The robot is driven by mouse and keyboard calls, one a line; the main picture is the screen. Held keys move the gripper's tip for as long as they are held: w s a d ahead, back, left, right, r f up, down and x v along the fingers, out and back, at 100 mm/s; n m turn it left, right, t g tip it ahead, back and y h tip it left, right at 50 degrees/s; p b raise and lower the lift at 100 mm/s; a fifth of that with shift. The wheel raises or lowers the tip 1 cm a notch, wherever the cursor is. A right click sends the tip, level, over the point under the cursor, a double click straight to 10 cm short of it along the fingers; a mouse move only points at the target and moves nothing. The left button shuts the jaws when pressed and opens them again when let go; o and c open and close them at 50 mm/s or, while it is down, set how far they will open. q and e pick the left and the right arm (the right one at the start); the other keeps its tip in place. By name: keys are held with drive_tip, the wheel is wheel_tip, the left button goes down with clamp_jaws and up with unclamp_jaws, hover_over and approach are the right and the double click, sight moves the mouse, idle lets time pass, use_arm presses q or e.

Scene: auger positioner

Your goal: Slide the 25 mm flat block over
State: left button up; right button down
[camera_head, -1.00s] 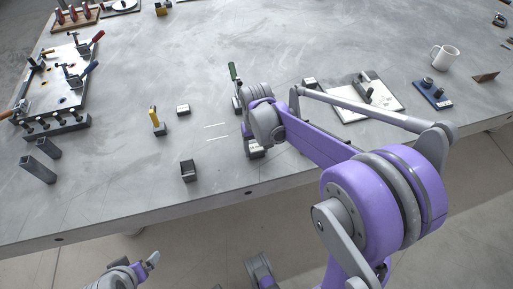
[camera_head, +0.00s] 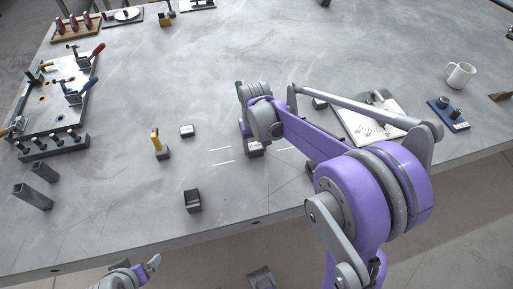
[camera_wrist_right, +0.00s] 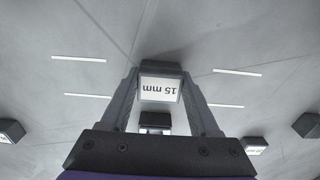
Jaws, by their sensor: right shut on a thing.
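My right gripper (camera_wrist_right: 160,76) is shut on a small dark block with a white top label (camera_wrist_right: 159,88); the label, upside down in the right wrist view, reads 15 mm. No label reading 25 mm is legible. The held block (camera_head: 255,149) shows just below the wrist in the head view; the arm hides the fingers. It is on the table between pairs of short white lines (camera_wrist_right: 78,58), in the gap between left and right lines. My left gripper (camera_head: 152,263) is at the bottom of the head view, off the table; its jaw opening is unclear.
Another dark block (camera_wrist_right: 155,120) lies between the fingers, nearer the palm. A small block (camera_head: 187,131), a yellow-topped piece (camera_head: 156,143) and a dark open box (camera_head: 192,200) stand left. A white plate (camera_head: 355,125), blue stand (camera_head: 448,115) and mug (camera_head: 460,75) stand right.

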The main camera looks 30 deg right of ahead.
drive_tip(key=shift+w+d, duration=0.15)
drive_tip(key=shift+w, duration=0.45)
use_arm(q)
drive_tip(key=shift+w+d, duration=0.1)
drive_tip(key=shift+w, duration=0.35)
use_arm(e)
drive_tip(key=shift+c, duration=0.2)
unclamp_jaws()
drive_tip(key=shift+s, duration=0.1)
use_arm(q)
drive_tip(key=shift+r+p, duration=0.6)
drive_tip(key=shift+r, duration=0.05)
use_arm(e)
wheel_tip(320, 180, up, 11)
drive_tip(key=shift+f, duration=0.1)
